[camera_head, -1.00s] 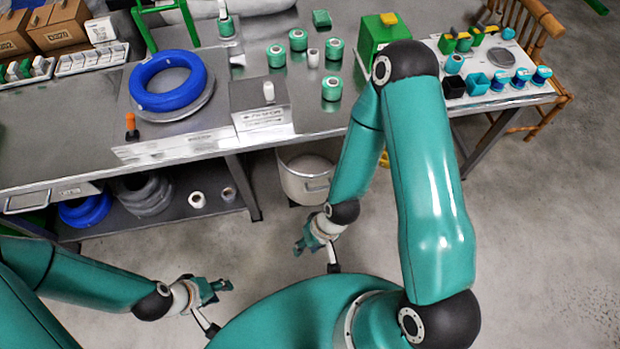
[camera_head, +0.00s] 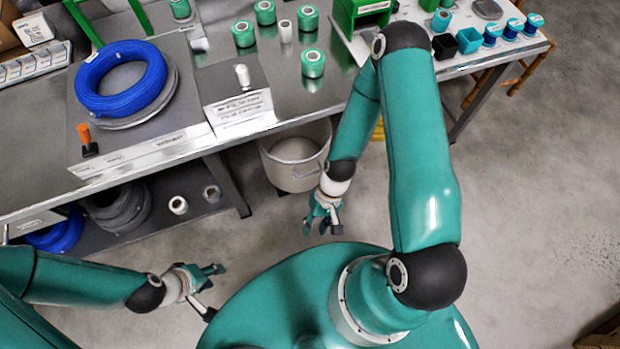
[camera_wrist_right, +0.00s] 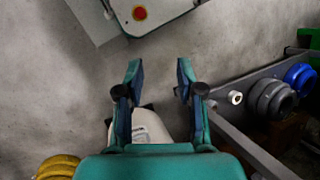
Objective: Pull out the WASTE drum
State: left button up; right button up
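A pale grey-white drum (camera_head: 275,172) stands on the floor at the table's front edge, partly under it. I take it for the WASTE drum, but I can read no label on it. A handle shows on its near side. My right gripper (camera_head: 322,215) hangs in front of the drum and apart from it. In the right wrist view my right gripper (camera_wrist_right: 159,80) is open and empty, and a white rounded body (camera_wrist_right: 151,128), probably the drum, shows behind its fingers. My left gripper (camera_head: 212,276) is at lower left, over the floor, with its fingers apart and nothing between them.
The metal table (camera_head: 190,145) carries a blue cable coil (camera_head: 120,104), green spools (camera_head: 313,63) and a box with a white knob (camera_head: 235,105). A lower shelf left of the drum holds dark coils (camera_head: 118,207) and small white rolls (camera_head: 178,205). The floor (camera_head: 535,200) at right is clear.

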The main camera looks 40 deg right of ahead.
notch_tip(320, 180, down, 11)
jog(key=w+d+m+y+b, duration=0.1)
jog(key=d+m+y+b, duration=0.2)
jog(key=b, duration=0.4)
jog(key=m+t+b, duration=0.6)
jog(key=t+b, duration=0.6)
jog(key=t, duration=0.4)
send_near(310, 174)
pick_arm(q)
notch_tip(310, 174, down, 25)
jog(key=b, duration=0.2)
jog(key=shift+b, duration=0.4)
pick_arm(e)
jog(key=shift+y, duration=0.3)
jog(key=x, duration=1)
jog(key=shift+w+f, duration=0.15)
jog(key=shift+f, duration=0.3)
pick_arm(q)
jog(key=shift+r, duration=0.1)
pick_arm(e)
jog(key=shift+d, duration=0.1)
grip_shut()
